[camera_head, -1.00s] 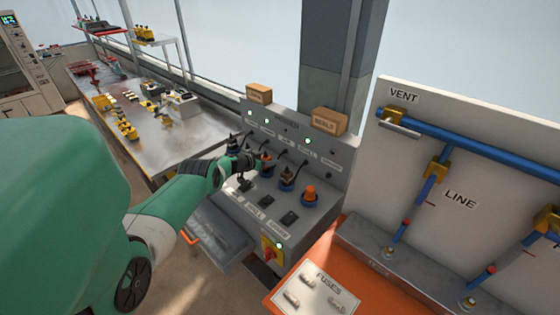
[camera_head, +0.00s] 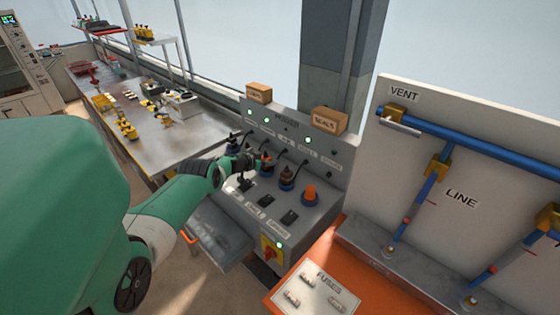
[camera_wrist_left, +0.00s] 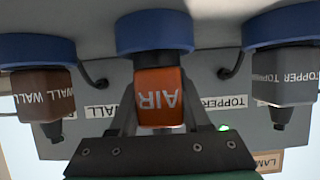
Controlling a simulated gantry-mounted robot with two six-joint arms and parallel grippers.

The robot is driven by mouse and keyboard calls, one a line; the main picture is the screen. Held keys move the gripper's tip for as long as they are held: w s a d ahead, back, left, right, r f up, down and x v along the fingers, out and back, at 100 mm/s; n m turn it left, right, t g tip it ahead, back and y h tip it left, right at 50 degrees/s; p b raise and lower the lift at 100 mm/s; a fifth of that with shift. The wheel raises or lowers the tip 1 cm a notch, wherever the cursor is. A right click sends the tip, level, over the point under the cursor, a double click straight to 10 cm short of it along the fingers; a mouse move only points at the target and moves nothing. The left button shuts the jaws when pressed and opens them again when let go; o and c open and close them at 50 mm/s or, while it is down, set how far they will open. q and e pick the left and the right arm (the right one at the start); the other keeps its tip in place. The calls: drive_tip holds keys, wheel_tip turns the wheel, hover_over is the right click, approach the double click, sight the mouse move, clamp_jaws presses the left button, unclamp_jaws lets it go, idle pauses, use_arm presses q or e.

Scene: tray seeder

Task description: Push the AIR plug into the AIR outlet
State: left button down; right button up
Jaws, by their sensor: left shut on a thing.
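The orange AIR plug (camera_wrist_left: 160,98) is between the two fingers of my left gripper (camera_wrist_left: 160,122), which is shut on it. Its lettering is upside down in the left wrist view. Its end meets the blue ring of the AIR outlet (camera_wrist_left: 155,32); how deep it sits I cannot tell. In the head view my left gripper (camera_head: 254,162) is at the sloping grey console, and the orange plug (camera_head: 267,157) shows just past the fingers, above a blue ring. My right gripper is not in view.
In the left wrist view a brown WALL plug (camera_wrist_left: 42,95) and a grey TOPPER plug (camera_wrist_left: 282,78) flank the AIR plug closely, each at a blue ring. An orange-capped outlet (camera_head: 310,193) is further right on the console (camera_head: 335,180). Thin black cables run behind the plugs.

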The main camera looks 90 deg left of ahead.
use_arm(q)
drive_tip(key=shift+f+b, duration=0.3)
drive_tip(key=shift+b, duration=0.05)
drive_tip(key=shift+c, duration=1.4)
unclamp_jaws()
drive_tip(key=shift+s+d+r+p, duration=0.1)
drive_tip(key=shift+s+r+p, duration=0.1)
drive_tip(key=shift+p, duration=0.25)
drive_tip(key=p+v, duration=1)
drive_tip(key=p, duration=0.5)
drive_tip(key=shift+r, duration=0.25)
drive_tip(key=shift+s+d+p, duration=0.25)
drive_tip(key=shift+p, duration=0.05)
drive_tip(key=shift+s+d+f, duration=0.1)
drive_tip(key=shift+d, duration=0.05)
